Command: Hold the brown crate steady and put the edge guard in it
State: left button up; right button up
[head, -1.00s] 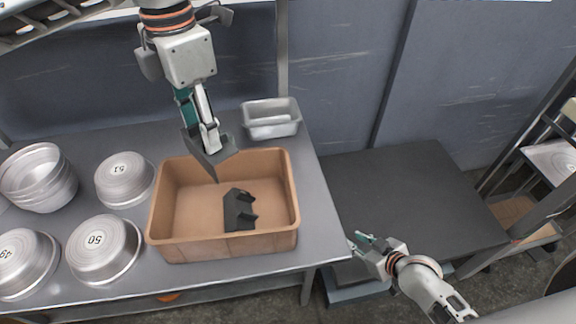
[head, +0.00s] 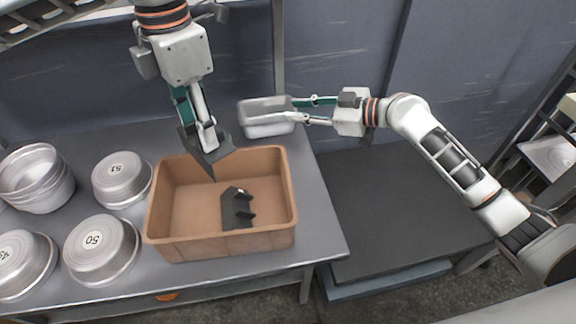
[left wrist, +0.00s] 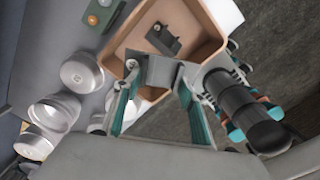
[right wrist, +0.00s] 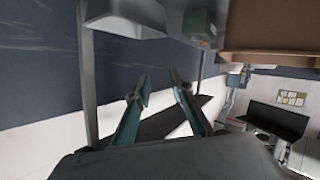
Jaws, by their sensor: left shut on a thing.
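The brown crate (head: 169,240) stands open on the metal table. My left gripper (head: 201,135) is shut on a dark grey angled edge guard (head: 208,157), held tilted over the crate's back part. The left wrist view shows this guard (left wrist: 160,72) between the fingertips, with the crate (left wrist: 119,47) beyond. A second dark, bracket-like piece (head: 236,209) lies on the crate floor. My right gripper (head: 292,110) is open and empty in the right wrist view (right wrist: 160,86). In the head view its fingers overlap the metal pan behind the crate; contact cannot be told.
A rectangular metal pan (head: 266,128) sits at the table's back right. Round metal pans stand left of the crate, including those marked 51 (head: 121,180) and 50 (head: 101,250). A lower dark surface (head: 400,210) lies right of the table, bare where visible.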

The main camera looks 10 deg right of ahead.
aim_at(287, 180)
jog(key=s+a+r+n+g+h, duration=0.1)
jog(key=s+a+n+g+h, duration=0.1)
jog(key=s+a+n+g, duration=0.85)
jog(key=s+d+n+h, duration=0.1)
jog(key=s+n+h, duration=0.1)
jog(key=n+h, duration=0.1)
jog(key=s+d+f+n+t+h, duration=0.1)
jog(key=s+d+n+h, duration=0.1)
jog(key=n+h, duration=0.1)
jog(key=s+d+f+n+t+h, duration=0.1)
jog(key=s+n+h, duration=0.1)
jog(key=n, duration=0.3)
jog(key=shift+s+d+f+h, duration=0.2)
jog(key=shift+s+h, duration=0.15)
jog(key=shift+h, duration=0.55)
jog(key=shift+f, duration=0.35)
notch_tip(287, 180, down, 11)
grip_shut()
